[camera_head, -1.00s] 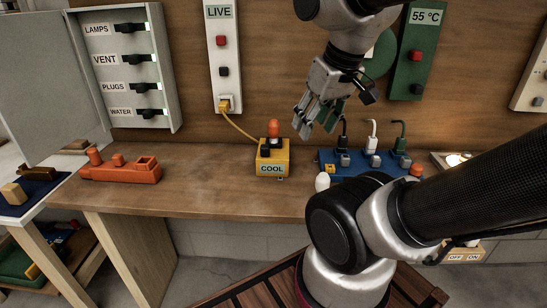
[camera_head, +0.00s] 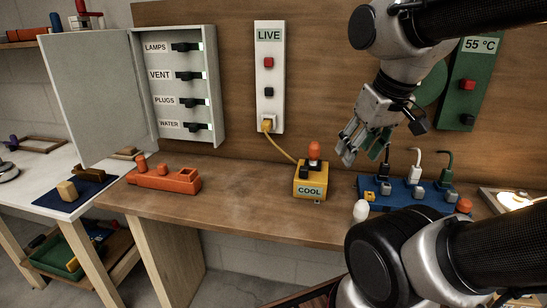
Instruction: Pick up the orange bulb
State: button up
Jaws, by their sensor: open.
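The orange bulb (camera_head: 314,149) stands upright in a dark socket on top of the yellow box (camera_head: 310,182) labelled COOL, on the wooden bench. A yellow cord runs from this box up to the white LIVE panel. My gripper (camera_head: 350,146) is open and empty, pointing down and to the left. In the picture it is just right of the bulb, with a gap between them. How far it is from the bulb in depth I cannot tell.
A blue power strip (camera_head: 405,192) with several plugs stands right of the box, with a white bulb (camera_head: 361,211) before it. The bench (camera_head: 240,208) is clear between boat and box. An open switch cabinet (camera_head: 182,85) hangs behind.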

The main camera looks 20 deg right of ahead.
aim_at(313, 149)
jog(key=i+j+z, duration=0.25)
jog(key=j+z, duration=0.25)
jog(key=j, duration=0.15)
jog(key=i+j+z, duration=0.25)
jog(key=k+j, duration=0.05)
jog(key=j, duration=0.05)
